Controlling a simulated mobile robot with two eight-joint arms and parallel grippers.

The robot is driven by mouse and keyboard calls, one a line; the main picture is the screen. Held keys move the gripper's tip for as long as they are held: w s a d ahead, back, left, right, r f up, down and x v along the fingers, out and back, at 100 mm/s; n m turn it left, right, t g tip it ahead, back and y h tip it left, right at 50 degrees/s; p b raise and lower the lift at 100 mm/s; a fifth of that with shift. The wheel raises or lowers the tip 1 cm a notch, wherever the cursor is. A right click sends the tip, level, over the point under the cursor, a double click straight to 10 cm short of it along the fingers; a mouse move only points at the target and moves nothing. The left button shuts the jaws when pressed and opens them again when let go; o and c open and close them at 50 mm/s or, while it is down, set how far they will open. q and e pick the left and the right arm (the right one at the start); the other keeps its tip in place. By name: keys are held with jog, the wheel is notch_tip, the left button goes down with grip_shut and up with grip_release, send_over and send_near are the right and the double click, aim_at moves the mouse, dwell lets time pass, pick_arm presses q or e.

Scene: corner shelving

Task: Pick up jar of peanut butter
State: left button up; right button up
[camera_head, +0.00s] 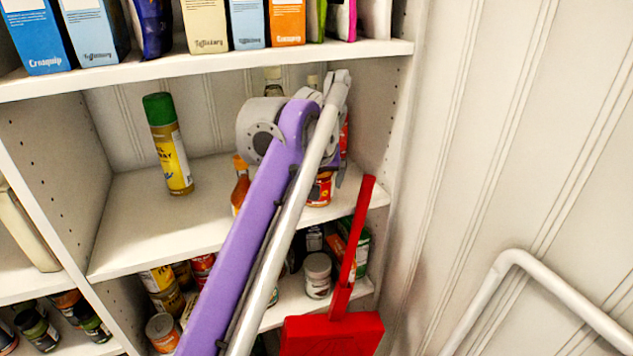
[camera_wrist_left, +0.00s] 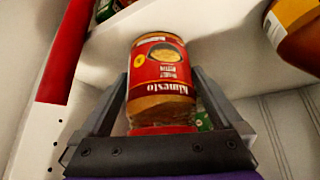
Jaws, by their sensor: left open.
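The jar of peanut butter (camera_head: 320,189), with a red label and red lid, stands on the middle shelf near its right end, partly hidden by my left arm. In the left wrist view the jar (camera_wrist_left: 162,75) appears upside down, between the two fingers of my left gripper (camera_wrist_left: 161,82). The fingers are open, one on each side of it. I cannot tell whether either finger touches the glass. In the head view my left gripper (camera_head: 338,165) is mostly hidden behind its own wrist. My right gripper is not in view.
An orange-labelled bottle (camera_head: 240,185) stands left of the jar, partly hidden by my arm. A spray can (camera_head: 169,145) with a green cap stands further left. A red dustpan (camera_head: 332,333) with an upright handle is in front of the shelves.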

pick_arm(q)
jog(key=shift+w+f, duration=0.15)
jog(key=shift+f, duration=0.05)
grip_shut()
jog(key=shift+r, duration=0.1)
jog(key=shift+r, duration=0.1)
dwell(0.4)
